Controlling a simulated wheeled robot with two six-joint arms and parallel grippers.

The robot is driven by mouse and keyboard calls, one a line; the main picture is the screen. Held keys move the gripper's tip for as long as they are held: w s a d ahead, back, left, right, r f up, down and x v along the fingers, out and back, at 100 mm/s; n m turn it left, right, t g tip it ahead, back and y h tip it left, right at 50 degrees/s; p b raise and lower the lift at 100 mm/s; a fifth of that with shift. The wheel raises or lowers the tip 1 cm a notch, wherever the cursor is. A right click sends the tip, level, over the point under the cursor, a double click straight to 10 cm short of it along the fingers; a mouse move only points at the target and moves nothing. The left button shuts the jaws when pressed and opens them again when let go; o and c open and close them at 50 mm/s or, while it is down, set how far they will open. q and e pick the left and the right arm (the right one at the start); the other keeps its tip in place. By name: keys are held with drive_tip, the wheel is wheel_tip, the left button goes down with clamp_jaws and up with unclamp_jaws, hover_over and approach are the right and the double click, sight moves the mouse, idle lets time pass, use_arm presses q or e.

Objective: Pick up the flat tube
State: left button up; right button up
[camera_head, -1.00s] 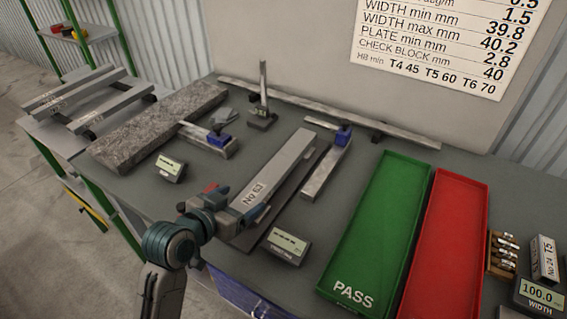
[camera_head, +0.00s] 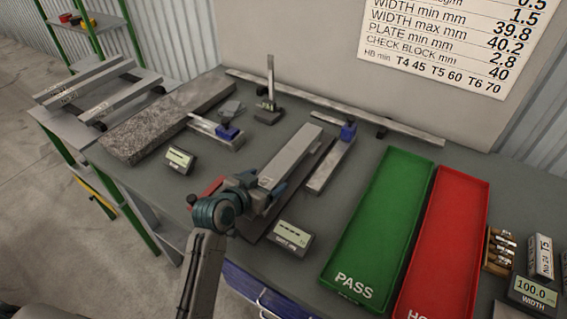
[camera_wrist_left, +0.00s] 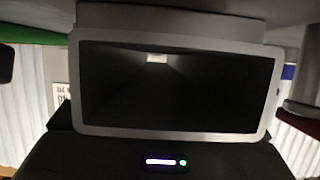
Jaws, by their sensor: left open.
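The flat tube (camera_head: 291,157) is a long grey rectangular section lying on a dark plate on the bench. My left gripper (camera_head: 266,192) is open around or just above its near end, and the arm hides that end and most of its marking. In the left wrist view the tube's open hollow end (camera_wrist_left: 175,88) fills the middle, very close, with a dark bore. Parts of the gripper's fingers show at the left and right edges there. I cannot tell whether they touch the tube. My right gripper is not in view.
A small display box (camera_head: 292,238) stands close right of my left gripper, and another (camera_head: 179,160) stands to its left. A green PASS tray (camera_head: 385,215) and a red tray (camera_head: 447,235) lie to the right. A granite block (camera_head: 165,120) and a steel bar with a blue part (camera_head: 330,165) flank the tube.

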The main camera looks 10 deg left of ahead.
use_arm(q)
drive_tip(key=shift+c, duration=0.4)
drive_tip(key=shift+s, duration=0.1)
drive_tip(key=c, duration=0.4)
drive_tip(key=shift+r, duration=0.1)
drive_tip(key=c, duration=1)
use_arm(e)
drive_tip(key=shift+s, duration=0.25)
